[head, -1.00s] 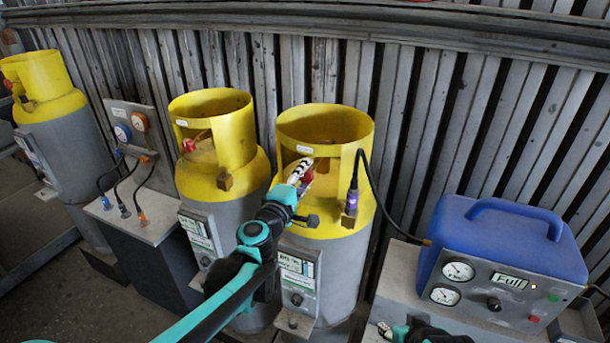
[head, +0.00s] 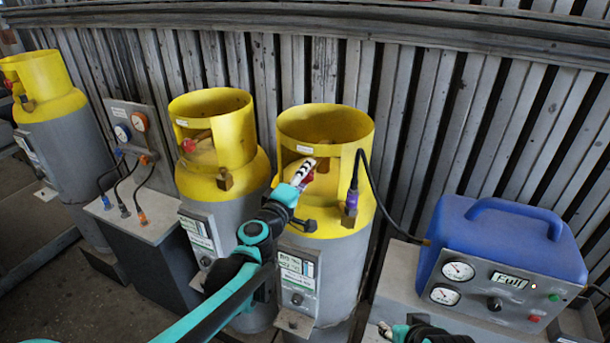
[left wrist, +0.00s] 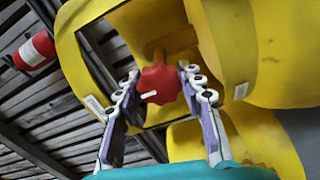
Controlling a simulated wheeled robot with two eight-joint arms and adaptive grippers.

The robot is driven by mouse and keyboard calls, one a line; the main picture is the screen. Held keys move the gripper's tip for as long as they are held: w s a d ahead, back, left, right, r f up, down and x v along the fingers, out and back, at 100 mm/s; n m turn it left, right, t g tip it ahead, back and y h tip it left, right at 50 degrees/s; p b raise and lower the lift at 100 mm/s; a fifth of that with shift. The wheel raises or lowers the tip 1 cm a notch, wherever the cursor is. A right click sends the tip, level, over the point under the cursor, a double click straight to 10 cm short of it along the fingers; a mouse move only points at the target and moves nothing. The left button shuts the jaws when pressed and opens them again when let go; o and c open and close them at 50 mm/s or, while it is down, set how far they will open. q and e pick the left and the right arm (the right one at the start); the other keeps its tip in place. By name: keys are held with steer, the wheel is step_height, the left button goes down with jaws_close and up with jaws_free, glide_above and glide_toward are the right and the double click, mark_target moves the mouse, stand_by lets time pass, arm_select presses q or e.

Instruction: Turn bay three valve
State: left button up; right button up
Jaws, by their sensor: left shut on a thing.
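A red valve knob (left wrist: 158,84) sits inside the opening of the yellow collar (head: 325,125) on the right-hand grey cylinder (head: 335,275). My left gripper (head: 305,172) reaches into that opening from the front left. In the left wrist view, the fingers of my left gripper (left wrist: 163,90) are on both sides of the red knob, closed on it. In the head view the fingers hide most of the knob. My right gripper (head: 388,329) shows only partly at the bottom edge, and its jaws are unclear.
A black hose with a purple fitting (head: 351,203) runs from this cylinder to a blue unit (head: 500,240) with gauges and a display reading "Full". The middle cylinder (head: 213,130) and far-left cylinder (head: 50,85) also have yellow collars. A gauge panel (head: 137,130) stands between them.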

arm_select(q)
steer(key=o, duration=1.2)
steer(key=shift+s, duration=0.1)
steer(key=v, duration=1.1)
steer(key=shift+s, duration=0.35)
steer(key=shift+a, duration=0.15)
steer(key=s+d+f+m+g+b, duration=0.1)
steer(key=s+f+m+g+b, duration=0.4)
steer(key=s+f+m, duration=0.6)
steer(key=s+a+f+g+y+b, duration=0.1)
steer(key=s+a+f+g+y, duration=0.1)
steer(key=f, duration=0.5)
steer(key=s+a+f+g+y+b, duration=0.2)
steer(key=s+a+f+y, duration=0.2)
steer(key=s+a+f, duration=0.3)
steer(key=shift+a+g, duration=0.4)
steer(key=shift+a, duration=0.8)
